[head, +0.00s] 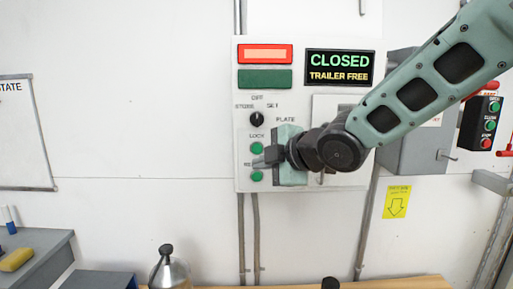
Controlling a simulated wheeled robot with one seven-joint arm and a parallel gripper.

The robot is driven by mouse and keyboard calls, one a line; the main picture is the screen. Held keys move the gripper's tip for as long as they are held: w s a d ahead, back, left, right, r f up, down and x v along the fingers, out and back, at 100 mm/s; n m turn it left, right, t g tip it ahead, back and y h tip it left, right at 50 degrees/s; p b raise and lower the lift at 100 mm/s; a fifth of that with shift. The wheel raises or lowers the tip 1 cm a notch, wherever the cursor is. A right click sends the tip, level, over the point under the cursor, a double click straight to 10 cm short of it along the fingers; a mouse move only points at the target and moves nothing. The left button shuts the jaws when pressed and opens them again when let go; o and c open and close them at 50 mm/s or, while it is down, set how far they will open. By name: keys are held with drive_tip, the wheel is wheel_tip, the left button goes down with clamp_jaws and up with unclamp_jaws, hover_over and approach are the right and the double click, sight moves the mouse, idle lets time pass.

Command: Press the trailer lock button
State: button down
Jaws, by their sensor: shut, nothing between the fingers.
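The control panel (310,60) is a white box on the wall. Its display (339,67) reads "CLOSED" and "TRAILER FREE". A red-framed lamp (265,54) is lit above a dark green lamp (265,79). A black selector knob (257,119) sits below them. A green button (257,148) is under the label "LOCK". A second green button (257,176) sits lower, its label partly hidden. My gripper (262,161) is shut and empty in front of the panel, its fingertips between the two buttons in the picture. I cannot tell whether they touch the panel.
At right, a grey box (402,150) and a black button station (482,125) are on the wall. A yellow arrow note (396,202) hangs below. A steel bottle (168,270) stands low in front.

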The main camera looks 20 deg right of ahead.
drive_tip(key=p, duration=0.4)
approach(253, 152)
wheel_tip(253, 152, down, 3)
drive_tip(key=w+a, duration=0.2)
drive_tip(key=a, duration=0.1)
drive_tip(key=shift+w+d, duration=0.15)
drive_tip(key=shift+w, duration=0.7)
drive_tip(key=shift+w, duration=0.1)
idle(0.7)
drive_tip(key=shift+w+d, duration=0.15)
drive_tip(key=shift+w, duration=0.15)
drive_tip(key=shift+w+d+r, duration=0.1)
drive_tip(key=shift+w, duration=0.3)
idle(0.6)
idle(0.4)
drive_tip(key=shift+s+a+b, duration=0.25)
drive_tip(key=shift+s+b, duration=0.2)
drive_tip(key=shift+s, duration=0.35)
